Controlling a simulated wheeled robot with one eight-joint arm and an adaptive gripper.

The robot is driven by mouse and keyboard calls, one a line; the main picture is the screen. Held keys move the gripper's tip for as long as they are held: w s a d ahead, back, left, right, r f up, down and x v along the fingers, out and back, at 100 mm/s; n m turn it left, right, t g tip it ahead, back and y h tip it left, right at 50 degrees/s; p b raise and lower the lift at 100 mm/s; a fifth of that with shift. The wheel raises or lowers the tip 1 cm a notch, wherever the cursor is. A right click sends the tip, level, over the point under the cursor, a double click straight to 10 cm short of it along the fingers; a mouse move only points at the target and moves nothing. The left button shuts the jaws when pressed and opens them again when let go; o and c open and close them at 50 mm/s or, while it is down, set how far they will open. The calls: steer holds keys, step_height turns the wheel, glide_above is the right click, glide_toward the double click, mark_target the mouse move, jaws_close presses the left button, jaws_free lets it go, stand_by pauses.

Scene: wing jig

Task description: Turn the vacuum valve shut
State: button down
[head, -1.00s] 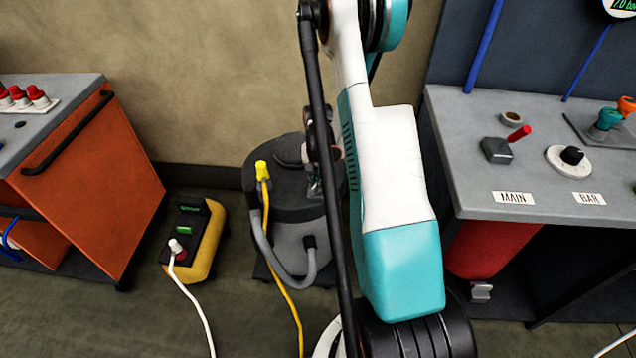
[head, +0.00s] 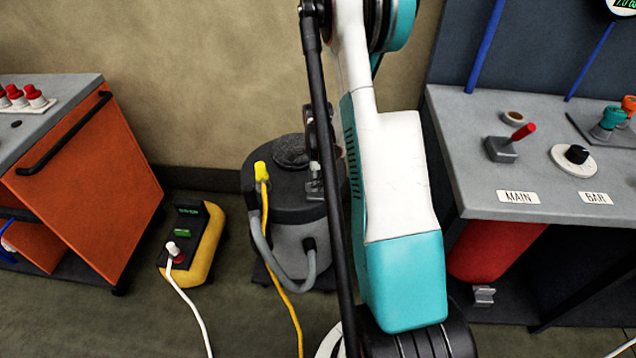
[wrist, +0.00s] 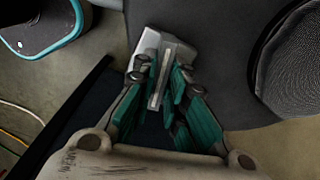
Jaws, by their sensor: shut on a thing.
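The vacuum unit (head: 300,240) is a dark drum with a grey lower body, standing on the floor against the wall. On its top is the valve, a small pale metal block with a lever (head: 314,188), partly hidden by my arm. In the wrist view the valve block (wrist: 147,42) lies ahead of my gripper, with its slim lever running between the teal fingers. My gripper (wrist: 167,85) is shut on the lever. In the head view my arm hides most of the gripper.
A round mesh part (head: 291,150) sits on the drum beside the valve. A yellow plug and cable (head: 262,175) and a grey hose (head: 275,258) are at its front. A yellow box (head: 192,240) stands left. An orange cabinet (head: 85,190) and a grey bench (head: 540,185) flank the space.

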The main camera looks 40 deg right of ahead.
steer(key=shift+m, duration=1.2)
steer(key=c, duration=1.6)
jaws_free()
step_height(320, 180, up, 12)
